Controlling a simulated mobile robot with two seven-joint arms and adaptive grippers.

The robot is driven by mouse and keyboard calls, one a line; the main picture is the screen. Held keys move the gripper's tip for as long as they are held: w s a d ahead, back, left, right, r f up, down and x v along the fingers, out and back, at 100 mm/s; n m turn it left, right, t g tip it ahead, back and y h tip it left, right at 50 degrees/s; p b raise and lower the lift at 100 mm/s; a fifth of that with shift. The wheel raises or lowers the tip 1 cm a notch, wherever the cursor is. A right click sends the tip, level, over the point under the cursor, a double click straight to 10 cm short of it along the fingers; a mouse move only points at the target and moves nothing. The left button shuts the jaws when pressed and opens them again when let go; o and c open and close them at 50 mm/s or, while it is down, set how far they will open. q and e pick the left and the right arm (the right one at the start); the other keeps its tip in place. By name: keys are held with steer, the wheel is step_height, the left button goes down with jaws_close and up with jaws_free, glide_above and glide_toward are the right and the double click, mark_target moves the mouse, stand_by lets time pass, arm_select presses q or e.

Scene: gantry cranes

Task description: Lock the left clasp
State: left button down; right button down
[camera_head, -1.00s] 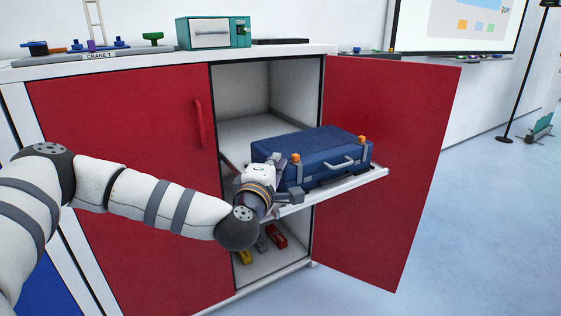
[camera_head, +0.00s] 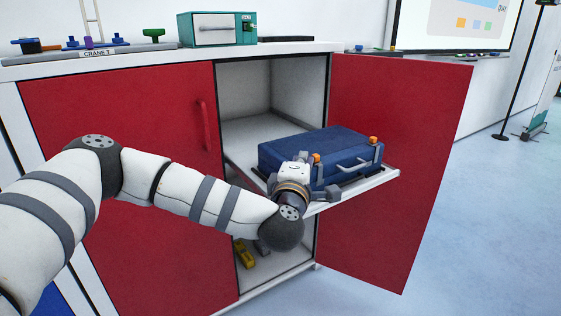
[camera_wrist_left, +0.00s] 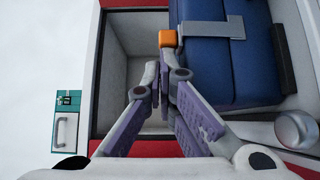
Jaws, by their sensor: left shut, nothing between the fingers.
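The blue case (camera_head: 305,146) lies on the pulled-out shelf of the open cabinet, and also fills the upper right of the wrist view (camera_wrist_left: 237,70). The left clasp has an orange tab (camera_head: 316,158), seen in the wrist view (camera_wrist_left: 167,39) beside a grey metal strap (camera_wrist_left: 212,28). The right clasp (camera_head: 373,141) has a matching orange tab. My left gripper (camera_head: 334,192) is at the case's front left; in the wrist view its fingers (camera_wrist_left: 164,67) are together, empty, just below the orange tab. Whether they touch the clasp I cannot tell. My right gripper is out of view.
The shelf (camera_head: 383,181) sticks out of the cabinet. The red right door (camera_head: 400,150) stands open; the red left door (camera_head: 125,110) is shut. A grey handle (camera_head: 358,160) is on the case's front. A teal box (camera_head: 218,29) stands on the cabinet top.

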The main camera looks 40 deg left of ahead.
arm_select(q)
steer(key=shift+w+d, duration=0.2)
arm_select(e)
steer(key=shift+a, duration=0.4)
arm_select(q)
steer(key=shift+d, duration=0.1)
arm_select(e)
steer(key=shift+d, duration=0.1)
